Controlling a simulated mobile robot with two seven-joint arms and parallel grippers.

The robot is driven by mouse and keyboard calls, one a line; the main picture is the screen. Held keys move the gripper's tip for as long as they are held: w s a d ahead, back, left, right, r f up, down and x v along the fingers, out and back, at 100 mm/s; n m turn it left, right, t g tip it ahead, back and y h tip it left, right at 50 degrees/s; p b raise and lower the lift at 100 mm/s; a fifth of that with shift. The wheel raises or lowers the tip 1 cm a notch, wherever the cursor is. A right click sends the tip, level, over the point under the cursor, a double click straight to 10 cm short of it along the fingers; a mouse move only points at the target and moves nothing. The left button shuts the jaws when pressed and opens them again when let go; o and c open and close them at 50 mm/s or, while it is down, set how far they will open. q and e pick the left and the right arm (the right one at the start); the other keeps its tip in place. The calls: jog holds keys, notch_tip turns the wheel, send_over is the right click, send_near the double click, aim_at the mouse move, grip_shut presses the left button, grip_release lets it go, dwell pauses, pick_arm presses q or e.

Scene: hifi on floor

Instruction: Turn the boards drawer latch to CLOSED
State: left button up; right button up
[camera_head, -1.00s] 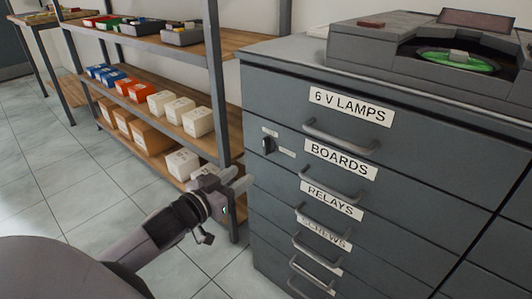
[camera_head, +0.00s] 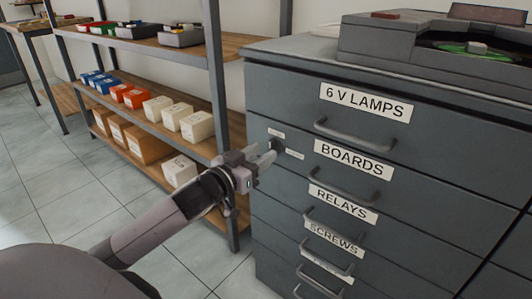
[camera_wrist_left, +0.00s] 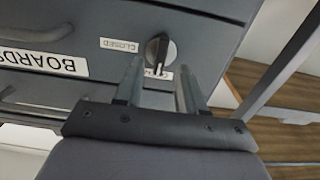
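The boards drawer latch is a dark round knob (camera_wrist_left: 161,50) with a white pointer mark, in the left wrist view. Its pointer faces down in that picture, toward a second label (camera_wrist_left: 166,75) that is partly hidden and not legible. The CLOSED label (camera_wrist_left: 119,45) is left of the knob there. In the head view the latch (camera_head: 275,144) is partly covered by my fingers, left of the BOARDS label (camera_head: 353,160). My left gripper (camera_head: 270,155) is open at the cabinet front. Its fingers (camera_wrist_left: 159,84) are apart, near the knob; contact cannot be told. My right gripper is not in view.
The grey cabinet (camera_head: 290,105) has several labelled drawers with protruding bar handles, such as the one beside BOARDS (camera_head: 342,186). A wooden shelf unit (camera_head: 215,150) with boxes stands close on the left. Tiled floor (camera_head: 60,200) is free at lower left.

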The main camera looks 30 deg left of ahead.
pick_arm(q)
jog(key=shift+w+d, duration=0.1)
jog(key=shift+w, duration=1.15)
jog(key=shift+c, duration=0.3)
grip_shut()
